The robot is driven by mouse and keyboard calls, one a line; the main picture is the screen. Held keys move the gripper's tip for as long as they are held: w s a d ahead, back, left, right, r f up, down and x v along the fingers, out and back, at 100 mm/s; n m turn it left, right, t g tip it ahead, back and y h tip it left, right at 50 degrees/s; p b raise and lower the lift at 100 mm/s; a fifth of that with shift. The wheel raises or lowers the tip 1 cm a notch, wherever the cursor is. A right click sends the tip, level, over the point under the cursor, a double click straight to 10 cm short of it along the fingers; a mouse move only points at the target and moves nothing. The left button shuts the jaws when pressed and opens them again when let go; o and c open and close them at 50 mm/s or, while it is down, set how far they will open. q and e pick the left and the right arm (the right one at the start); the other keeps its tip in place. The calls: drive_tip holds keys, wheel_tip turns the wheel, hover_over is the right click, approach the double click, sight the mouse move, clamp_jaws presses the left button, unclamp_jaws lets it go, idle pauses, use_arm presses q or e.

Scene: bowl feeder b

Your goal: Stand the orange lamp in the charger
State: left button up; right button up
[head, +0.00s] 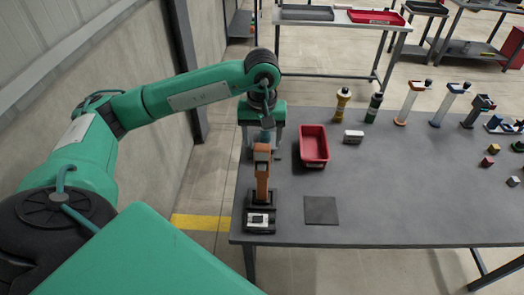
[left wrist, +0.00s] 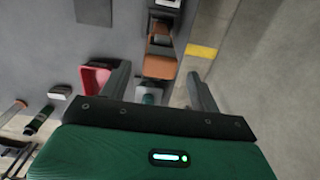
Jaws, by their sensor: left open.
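The orange lamp (head: 262,183) stands upright, with a boxy orange head on top. Its foot is at the back of the black charger (head: 259,217), which has a light panel at its front. I cannot tell whether the lamp is seated in it. In the left wrist view the lamp's orange part (left wrist: 159,67) shows beyond the fingers. My left gripper (head: 263,143) is open and points down, just behind the lamp's head. A small grey-blue piece (left wrist: 150,94) shows between its fingers; I cannot tell what it is. My right gripper is not in view.
A red bin (head: 314,144) is close right of the left gripper, with a white block (head: 353,136) beyond. A dark square mat (head: 320,210) lies right of the charger. Yellow (head: 342,105) and green (head: 374,107) cylinders stand at the back. The table's front middle is clear.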

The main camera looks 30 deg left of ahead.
use_arm(q)
wheel_tip(320, 180, up, 7)
drive_tip(key=b, duration=0.1)
drive_tip(key=shift+r+b, duration=0.15)
drive_tip(key=shift+b, duration=0.25)
